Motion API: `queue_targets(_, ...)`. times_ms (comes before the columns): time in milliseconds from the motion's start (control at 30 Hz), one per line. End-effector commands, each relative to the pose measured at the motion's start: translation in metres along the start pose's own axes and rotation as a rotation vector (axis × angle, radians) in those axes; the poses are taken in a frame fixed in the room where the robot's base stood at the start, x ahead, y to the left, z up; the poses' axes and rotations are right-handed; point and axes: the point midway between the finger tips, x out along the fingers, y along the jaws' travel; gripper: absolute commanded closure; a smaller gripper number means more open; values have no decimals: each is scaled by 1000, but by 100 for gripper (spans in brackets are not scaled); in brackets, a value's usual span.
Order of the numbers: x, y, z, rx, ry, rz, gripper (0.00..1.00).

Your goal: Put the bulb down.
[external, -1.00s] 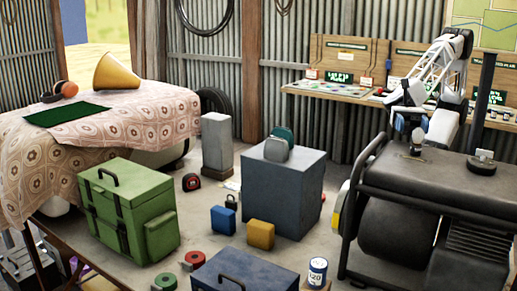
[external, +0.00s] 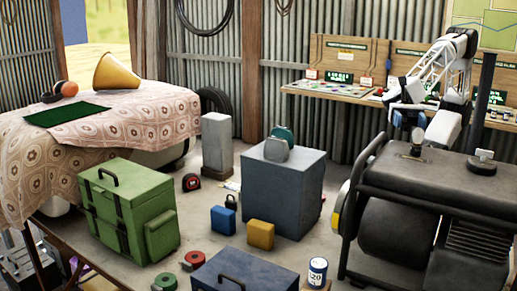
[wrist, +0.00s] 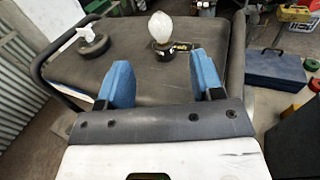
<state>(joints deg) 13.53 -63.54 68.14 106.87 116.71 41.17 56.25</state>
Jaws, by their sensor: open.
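The pale, clear bulb (wrist: 160,27) stands upright with its rounded glass up in the wrist view, on a small dark base (wrist: 165,50) on the black top of the generator-like machine (wrist: 150,75). In the external view the bulb (external: 417,135) looks small, just below my gripper (external: 408,117). In the wrist view my gripper (wrist: 166,80) is open. Its two blue fingers are spread apart with nothing between them, and the bulb is beyond their tips, apart from them.
A round black piece with a pale T-shaped top (external: 483,160) stands on the same machine top. A black tube frame (external: 362,165) runs along its left edge. A workbench with boards (external: 345,92) is behind. A grey-blue block (external: 285,185) stands to the left.

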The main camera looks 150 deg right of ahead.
Motion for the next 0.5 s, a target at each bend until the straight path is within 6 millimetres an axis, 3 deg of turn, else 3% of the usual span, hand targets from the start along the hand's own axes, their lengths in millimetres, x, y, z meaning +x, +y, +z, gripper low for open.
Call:
queue_targets(267,-2,8,0,-53,21,25,39)
queue_targets(500,-11,41,-2,-292,111,147,39)
